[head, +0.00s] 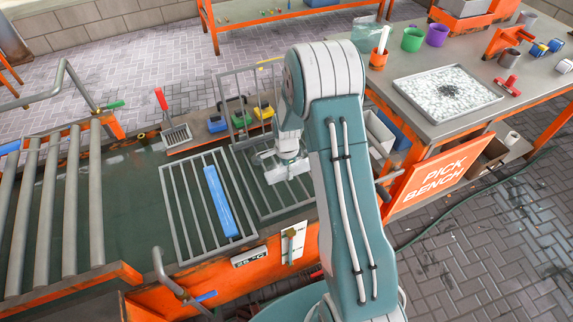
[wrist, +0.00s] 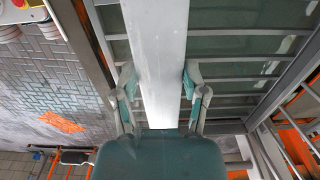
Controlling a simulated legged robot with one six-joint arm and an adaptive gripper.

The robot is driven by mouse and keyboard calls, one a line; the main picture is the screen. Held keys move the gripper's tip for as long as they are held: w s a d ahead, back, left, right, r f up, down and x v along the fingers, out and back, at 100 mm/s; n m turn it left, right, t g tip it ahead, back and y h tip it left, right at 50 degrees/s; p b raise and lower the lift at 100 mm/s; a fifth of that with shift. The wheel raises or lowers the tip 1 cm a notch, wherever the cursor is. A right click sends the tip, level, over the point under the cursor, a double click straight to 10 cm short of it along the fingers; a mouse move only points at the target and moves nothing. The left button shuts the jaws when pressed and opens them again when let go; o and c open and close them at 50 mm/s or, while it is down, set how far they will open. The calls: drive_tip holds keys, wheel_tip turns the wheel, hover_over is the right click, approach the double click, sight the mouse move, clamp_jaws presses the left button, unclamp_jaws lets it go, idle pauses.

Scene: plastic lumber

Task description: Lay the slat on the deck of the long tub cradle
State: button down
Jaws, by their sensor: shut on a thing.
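My gripper (wrist: 159,90) is shut on a pale grey slat (wrist: 158,45), its two fingers against the slat's long sides in the wrist view. In the head view my gripper (head: 288,158) is over the right-hand barred rack (head: 262,200) of the tub, partly hidden by my arm. A pale piece at its tip seems to be the held slat (head: 290,171). A blue slat (head: 221,202) lies on the left-hand barred rack (head: 178,222). Bars also show below the held slat in the wrist view; I cannot tell if it touches them. Neither rack shows a name that marks it as the long cradle.
An upright barred frame (head: 232,97) stands behind the right-hand rack, near yellow and blue blocks (head: 262,113). Grey rollers (head: 68,205) are at left. The pick bench (head: 425,125) with a speckled tray (head: 447,93) is at right. Green tub surface (head: 125,190) shows left of the racks.

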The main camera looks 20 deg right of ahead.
sight(287, 186)
drive_tip(key=f, duration=0.2)
drive_tip(key=shift+d+f, duration=0.2)
drive_tip(key=shift+f, duration=0.2)
drive_tip(key=shift+a+f, duration=0.1)
drive_tip(key=shift+f, duration=1.35)
drive_tip(key=shift+f, duration=0.55)
drive_tip(key=shift+c, duration=0.2)
unclamp_jaws()
wheel_tip(287, 186, up, 12)
drive_tip(key=shift+f, duration=0.1)
